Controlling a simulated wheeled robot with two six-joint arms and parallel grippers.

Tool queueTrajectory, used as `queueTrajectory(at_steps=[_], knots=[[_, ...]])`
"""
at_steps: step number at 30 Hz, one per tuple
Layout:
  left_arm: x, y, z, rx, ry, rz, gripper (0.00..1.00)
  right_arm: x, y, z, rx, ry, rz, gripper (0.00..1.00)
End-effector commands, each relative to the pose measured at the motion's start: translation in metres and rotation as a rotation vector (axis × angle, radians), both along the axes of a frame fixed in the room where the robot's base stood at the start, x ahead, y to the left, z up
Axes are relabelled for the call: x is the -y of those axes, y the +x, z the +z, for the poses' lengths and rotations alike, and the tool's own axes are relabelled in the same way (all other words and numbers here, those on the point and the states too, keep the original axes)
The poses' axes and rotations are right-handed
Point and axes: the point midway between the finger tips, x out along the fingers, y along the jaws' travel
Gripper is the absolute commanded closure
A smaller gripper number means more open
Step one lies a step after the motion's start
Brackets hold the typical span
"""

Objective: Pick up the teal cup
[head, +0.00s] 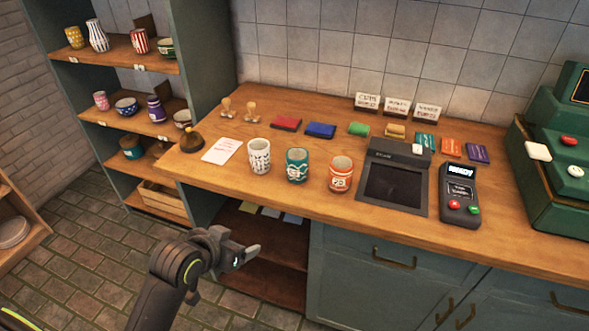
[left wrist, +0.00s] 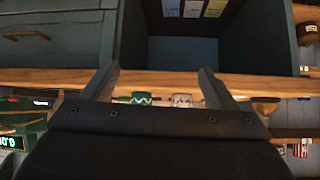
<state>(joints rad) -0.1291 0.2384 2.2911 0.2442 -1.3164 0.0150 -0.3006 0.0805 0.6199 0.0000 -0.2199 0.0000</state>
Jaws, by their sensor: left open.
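The teal cup (head: 297,165) stands upright on the wooden counter, with a white wavy pattern on it. A white patterned cup (head: 259,156) stands to its left and an orange-and-white cup (head: 340,174) to its right. My left gripper (head: 243,257) is open and empty, in front of the counter and lower than its top, apart from the cups. In the left wrist view, which looks upside down, part of the teal cup (left wrist: 138,98) shows between the open fingers beyond the counter edge; the gripper body hides the rest. My right gripper is not in view.
A card terminal (head: 460,195) and a dark tray-like device (head: 394,182) stand right of the cups. A green register (head: 560,150) is at far right. Ink pads (head: 320,130) and stamps lie behind. The counter's front edge (head: 300,203) lies between gripper and cups.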

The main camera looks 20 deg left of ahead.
Motion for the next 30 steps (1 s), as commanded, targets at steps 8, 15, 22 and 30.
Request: queueTrajectory(at_steps=[8, 15, 22, 30], knots=[[0.024, 0.098, 0.090, 0.276, -0.076, -0.118, 0.20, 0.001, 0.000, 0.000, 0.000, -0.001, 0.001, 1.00], [0.032, 0.124, 0.112, 0.340, -0.102, -0.144, 0.20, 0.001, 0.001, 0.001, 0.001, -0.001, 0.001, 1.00], [0.041, 0.155, 0.099, 0.338, -0.104, -0.143, 0.20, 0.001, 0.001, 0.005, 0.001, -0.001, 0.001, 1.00], [0.051, 0.193, 0.082, 0.337, -0.102, -0.143, 0.20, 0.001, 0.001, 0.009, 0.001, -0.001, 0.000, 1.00]])
